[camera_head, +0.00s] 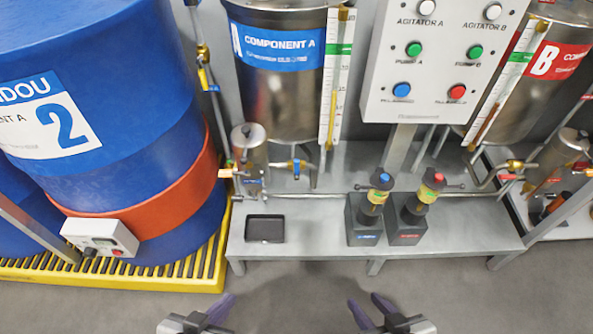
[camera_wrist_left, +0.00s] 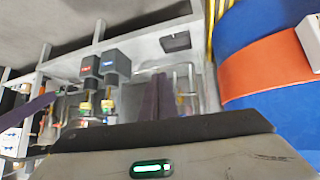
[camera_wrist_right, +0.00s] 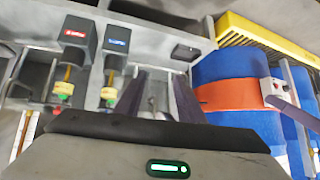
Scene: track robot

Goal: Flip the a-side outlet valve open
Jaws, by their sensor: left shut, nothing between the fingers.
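A brass valve with a blue handle (camera_head: 294,165) sits in the pipework under the silver component A tank (camera_head: 285,85); it appears to be the a-side outlet valve. Whether it is open or closed is too small to tell. My left gripper (camera_head: 230,297) is low in the head view, in front of the bench, with its fingers together and empty. My right gripper (camera_head: 366,298) is to its right, also in front of the bench, with its fingers apart and nothing between them. Both are well away from the valve.
A grey bench (camera_head: 300,240) carries a black tray (camera_head: 265,228) and two dark pump blocks, one with a blue cap (camera_head: 384,177) and one with a red cap (camera_head: 438,178). A blue drum (camera_head: 100,90) stands left on a yellow grate (camera_head: 150,278). A button panel (camera_head: 430,100) is above. Floor in front is clear.

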